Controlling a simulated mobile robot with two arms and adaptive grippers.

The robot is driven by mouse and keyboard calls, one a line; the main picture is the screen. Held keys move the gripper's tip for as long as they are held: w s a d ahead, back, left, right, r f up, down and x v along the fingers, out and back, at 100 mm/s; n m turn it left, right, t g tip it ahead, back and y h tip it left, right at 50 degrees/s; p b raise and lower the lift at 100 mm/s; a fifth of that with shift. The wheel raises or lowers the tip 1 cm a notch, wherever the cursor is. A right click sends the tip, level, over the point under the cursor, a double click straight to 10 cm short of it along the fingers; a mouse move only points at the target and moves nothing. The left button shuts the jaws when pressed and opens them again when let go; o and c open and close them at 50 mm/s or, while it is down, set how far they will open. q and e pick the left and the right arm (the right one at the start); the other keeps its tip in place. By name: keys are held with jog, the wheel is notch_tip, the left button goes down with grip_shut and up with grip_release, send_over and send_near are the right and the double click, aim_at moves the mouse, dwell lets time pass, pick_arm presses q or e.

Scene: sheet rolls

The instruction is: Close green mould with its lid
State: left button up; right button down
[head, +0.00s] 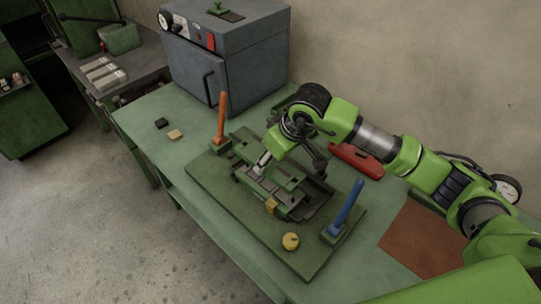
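The green mould (288,207) sits on a dark green board on the bench, partly hidden under my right arm. Green bars and plates show on top of it, but I cannot tell which part is the lid or whether it is seated. My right arm comes in from the right and bends down over the mould. My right gripper (262,167) is at the mould's upper left part, small and dark against it. My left gripper is not in view.
An orange lever (222,118) and a blue lever (346,208) stand at opposite ends of the board (225,188). A yellow round knob (290,241) is at its front. A grey oven (225,55) stands behind; a red object (357,160) lies right. The bench's left end is mostly clear.

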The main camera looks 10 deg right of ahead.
jog(key=shift+f+b, duration=0.5)
jog(key=shift+f, duration=1.95)
notch_tip(320, 180, down, 3)
jog(key=b, duration=0.4)
jog(key=shift+r, duration=0.1)
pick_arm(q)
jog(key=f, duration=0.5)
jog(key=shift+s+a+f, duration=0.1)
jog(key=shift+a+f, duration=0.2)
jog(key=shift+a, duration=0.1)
pick_arm(e)
jog(key=shift+w, duration=0.1)
pick_arm(q)
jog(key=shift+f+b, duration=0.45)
jog(key=shift+b, duration=0.2)
